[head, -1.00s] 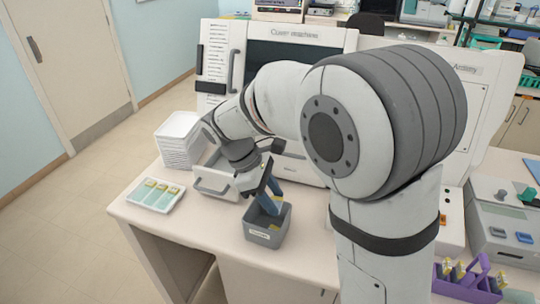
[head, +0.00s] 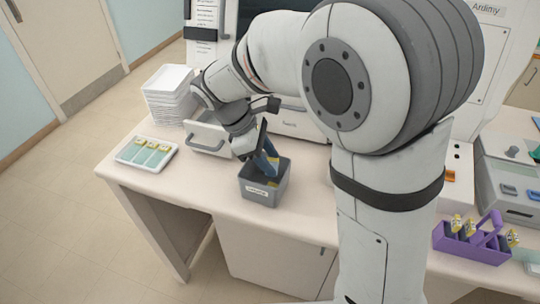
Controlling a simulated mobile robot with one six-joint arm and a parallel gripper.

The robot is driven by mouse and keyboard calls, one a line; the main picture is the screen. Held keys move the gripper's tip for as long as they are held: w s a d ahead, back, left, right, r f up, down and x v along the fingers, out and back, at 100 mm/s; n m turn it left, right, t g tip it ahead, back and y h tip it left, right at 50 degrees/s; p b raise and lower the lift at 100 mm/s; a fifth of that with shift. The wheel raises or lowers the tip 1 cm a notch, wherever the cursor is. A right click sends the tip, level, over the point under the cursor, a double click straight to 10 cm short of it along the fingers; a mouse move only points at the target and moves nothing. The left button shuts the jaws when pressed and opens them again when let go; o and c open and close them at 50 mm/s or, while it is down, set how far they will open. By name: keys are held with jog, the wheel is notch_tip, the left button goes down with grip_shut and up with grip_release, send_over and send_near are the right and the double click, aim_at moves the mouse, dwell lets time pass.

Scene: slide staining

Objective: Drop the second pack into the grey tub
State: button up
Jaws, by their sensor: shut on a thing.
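The grey tub (head: 264,191), with a white label on its front, stands near the table's front edge in the head view. My gripper (head: 270,158) points down into the tub's opening, its blue fingers partly below the rim. It is shut on a pack, mostly hidden by the fingers and the tub wall.
A white tray (head: 133,165) with several yellow-and-green items lies left. A stack of white trays (head: 170,95) stands behind it. An open drawer (head: 208,140) of the machine is behind the tub. A purple caddy (head: 470,247) stands far right.

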jog(key=o, duration=1.1)
jog(key=shift+o, duration=0.2)
jog(key=shift+r, duration=0.1)
jog(key=v, duration=0.7)
jog(key=shift+a+r, duration=0.15)
jog(key=shift+r, duration=0.15)
jog(key=s+d+f+m+t+y, duration=0.2)
jog(key=s+d+m+y, duration=0.1)
jog(key=s+d+m, duration=0.3)
jog(key=s+d+f+m+t+y, duration=0.2)
jog(key=s+d+m+y, duration=0.1)
jog(key=s+d+m, duration=0.4)
jog(key=d+m, duration=0.3)
jog(key=d, duration=0.1)
jog(key=shift+d, duration=0.2)
